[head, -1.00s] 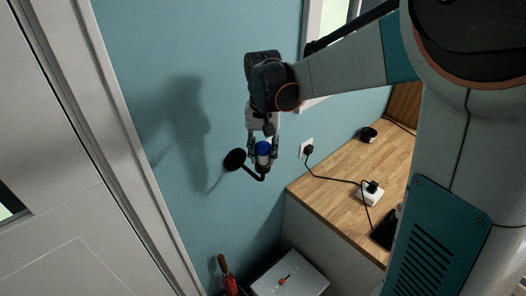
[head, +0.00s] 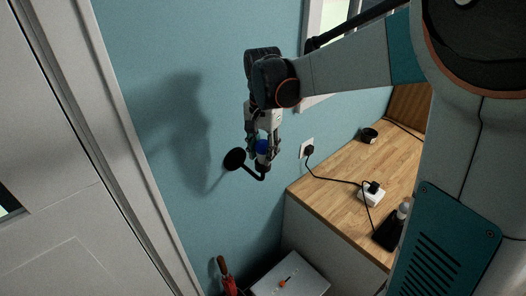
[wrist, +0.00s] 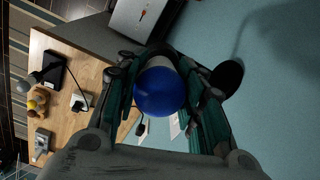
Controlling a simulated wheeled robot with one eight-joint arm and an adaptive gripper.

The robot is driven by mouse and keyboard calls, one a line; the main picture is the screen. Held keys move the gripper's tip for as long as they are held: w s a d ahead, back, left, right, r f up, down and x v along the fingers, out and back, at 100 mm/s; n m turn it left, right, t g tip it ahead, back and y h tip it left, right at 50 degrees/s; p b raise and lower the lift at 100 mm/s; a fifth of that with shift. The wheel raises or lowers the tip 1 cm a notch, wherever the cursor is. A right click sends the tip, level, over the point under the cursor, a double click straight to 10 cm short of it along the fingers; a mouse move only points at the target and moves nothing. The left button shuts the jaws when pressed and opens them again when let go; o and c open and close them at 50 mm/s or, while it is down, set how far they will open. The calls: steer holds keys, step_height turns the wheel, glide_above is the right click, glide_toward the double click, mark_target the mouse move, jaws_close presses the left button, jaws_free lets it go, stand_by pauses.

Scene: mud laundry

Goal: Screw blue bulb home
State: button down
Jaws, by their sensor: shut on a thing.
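The blue bulb (head: 263,146) is upright at the top of a wall lamp's socket (head: 262,164), on a black arm that comes from a round black wall plate (head: 234,159). My gripper (head: 263,150) comes down from above with its fingers on both sides of the bulb. In the wrist view the bulb (wrist: 159,92) is a round blue dome between the dark green finger pads of my gripper (wrist: 160,95). The bulb hides its own base and the socket mouth, so I cannot tell how deep it sits.
A wooden counter (head: 340,190) stands to the right, with a white adapter (head: 370,195), a black tray (head: 388,232) and a black round item (head: 369,135). A black plug (head: 309,150) is in the wall outlet. A grey box (head: 290,276) stands below.

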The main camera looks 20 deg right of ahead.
steer(key=c, duration=1)
jaws_free()
steer(key=shift+d, duration=0.1)
steer(key=shift+o, duration=0.2)
steer(key=c, duration=0.4)
steer(key=shift+r+p, duration=2.45)
steer(key=shift+r, duration=1.55)
